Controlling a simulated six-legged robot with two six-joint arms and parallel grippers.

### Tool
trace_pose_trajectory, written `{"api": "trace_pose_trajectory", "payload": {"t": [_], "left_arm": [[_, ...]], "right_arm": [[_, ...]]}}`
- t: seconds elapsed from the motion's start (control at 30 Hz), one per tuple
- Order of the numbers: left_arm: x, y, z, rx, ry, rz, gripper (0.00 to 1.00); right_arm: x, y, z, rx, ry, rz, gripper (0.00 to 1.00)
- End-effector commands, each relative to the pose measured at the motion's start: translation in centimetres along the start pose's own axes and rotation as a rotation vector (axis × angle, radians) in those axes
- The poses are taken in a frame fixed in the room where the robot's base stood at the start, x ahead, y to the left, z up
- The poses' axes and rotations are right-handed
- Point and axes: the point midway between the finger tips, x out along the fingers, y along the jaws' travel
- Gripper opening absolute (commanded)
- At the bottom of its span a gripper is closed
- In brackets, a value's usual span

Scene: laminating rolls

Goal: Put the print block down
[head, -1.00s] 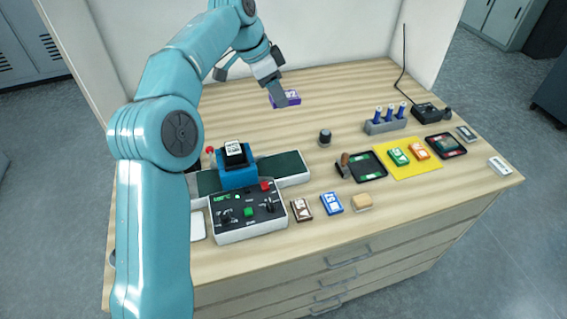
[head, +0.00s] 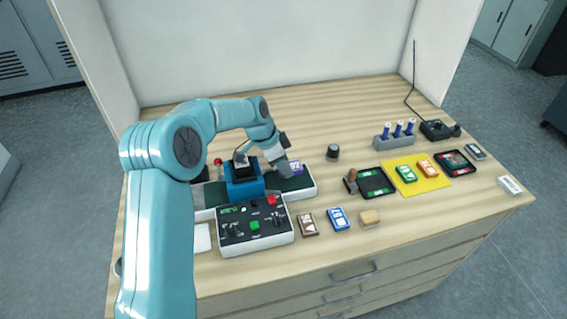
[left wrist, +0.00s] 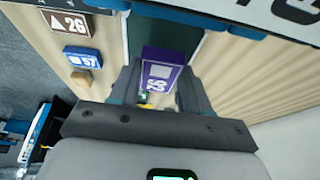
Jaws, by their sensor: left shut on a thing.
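My left gripper (head: 286,169) is shut on a purple print block (head: 296,168) with white markings, over the right part of the dark green belt (head: 300,184). In the left wrist view the purple block (left wrist: 161,76) sits between the two grey fingers, with the green belt (left wrist: 165,37) beyond it. I cannot tell whether the block touches the belt. A blue machine (head: 244,186) with a black and white top straddles the belt just left of the gripper. My right gripper is in neither view.
A control box (head: 254,228) stands in front of the belt. A brown block (head: 308,224), a blue block (head: 339,219) and a tan block (head: 370,217) lie to its right. A black tray (head: 375,187), a stamp (head: 350,181) and a yellow mat (head: 432,182) lie further right. The back of the table is clear.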

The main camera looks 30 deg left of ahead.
Motion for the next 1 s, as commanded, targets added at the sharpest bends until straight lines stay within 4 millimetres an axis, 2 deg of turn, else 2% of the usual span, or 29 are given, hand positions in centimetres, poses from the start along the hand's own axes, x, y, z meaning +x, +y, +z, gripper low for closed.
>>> {"api": "trace_pose_trajectory", "payload": {"t": [0.1, 0.3, 0.87, 0.9, 0.97, 1.0], "left_arm": [[0.7, 0.0, 0.3, 0.000, 0.000, 0.000, 0.12], [0.7, 0.0, 0.3, 0.000, 0.001, -0.001, 0.12], [2.0, 0.1, 0.8, -0.003, -0.001, 0.005, 0.12], [2.1, 0.2, 0.9, -0.004, -0.002, 0.007, 0.53], [2.2, 0.2, 0.9, -0.004, -0.003, 0.009, 0.72], [2.2, 0.3, 0.9, -0.005, -0.003, 0.010, 0.72]], "right_arm": [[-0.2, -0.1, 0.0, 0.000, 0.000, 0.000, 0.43], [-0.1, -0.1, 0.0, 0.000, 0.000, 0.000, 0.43], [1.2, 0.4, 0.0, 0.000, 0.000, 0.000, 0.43], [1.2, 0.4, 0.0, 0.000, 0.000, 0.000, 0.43], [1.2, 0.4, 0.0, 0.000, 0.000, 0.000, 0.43], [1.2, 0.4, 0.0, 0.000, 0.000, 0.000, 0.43]]}}
